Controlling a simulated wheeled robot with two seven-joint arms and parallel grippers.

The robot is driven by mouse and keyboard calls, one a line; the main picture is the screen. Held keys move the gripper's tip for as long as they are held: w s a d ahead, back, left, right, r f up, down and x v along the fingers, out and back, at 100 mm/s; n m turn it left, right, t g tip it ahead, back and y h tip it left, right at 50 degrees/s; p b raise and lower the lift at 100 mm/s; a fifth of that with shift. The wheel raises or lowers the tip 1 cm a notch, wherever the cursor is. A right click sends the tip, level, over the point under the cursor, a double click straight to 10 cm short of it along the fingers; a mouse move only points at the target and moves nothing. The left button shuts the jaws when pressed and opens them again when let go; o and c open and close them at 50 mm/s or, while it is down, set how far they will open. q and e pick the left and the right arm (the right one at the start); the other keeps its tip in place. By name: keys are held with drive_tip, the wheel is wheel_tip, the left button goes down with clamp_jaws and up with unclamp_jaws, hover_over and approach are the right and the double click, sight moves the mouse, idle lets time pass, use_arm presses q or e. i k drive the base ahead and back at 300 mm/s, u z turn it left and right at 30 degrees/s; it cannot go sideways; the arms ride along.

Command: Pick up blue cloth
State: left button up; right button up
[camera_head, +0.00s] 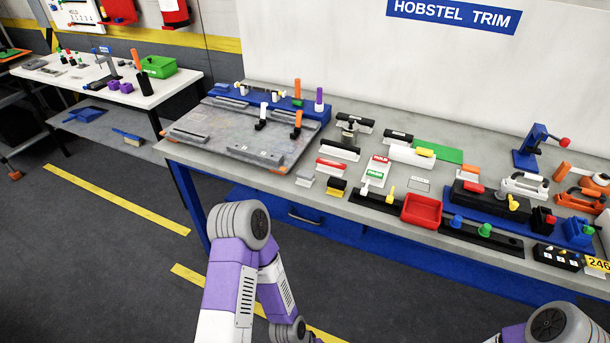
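I cannot make out a blue cloth anywhere in this view. A flat blue item (84,114) lies on the lower shelf of the left table; it looks more like a dustpan than a cloth. My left arm shows at the bottom centre, bent at a grey joint in front of the workbench, with its lower end running out of the picture. Part of my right arm shows at the bottom right corner. Neither gripper is in view, so what they hold is hidden.
The grey workbench (330,205) with blue frame carries a metal plate, a red tray (421,210), and several clamps and handles. A white table (85,82) at left holds a green bin (151,67). A brush (130,137) lies below. The floor between is clear.

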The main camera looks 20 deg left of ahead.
sight(219, 86)
drive_tip(key=u, duration=0.9)
drive_tip(key=k, duration=0.95)
drive_tip(key=u, duration=1.35)
drive_tip(key=i, duration=1.3)
drive_tip(key=u, duration=0.75)
drive_tip(key=i, duration=2)
drive_tip(key=z, duration=0.1)
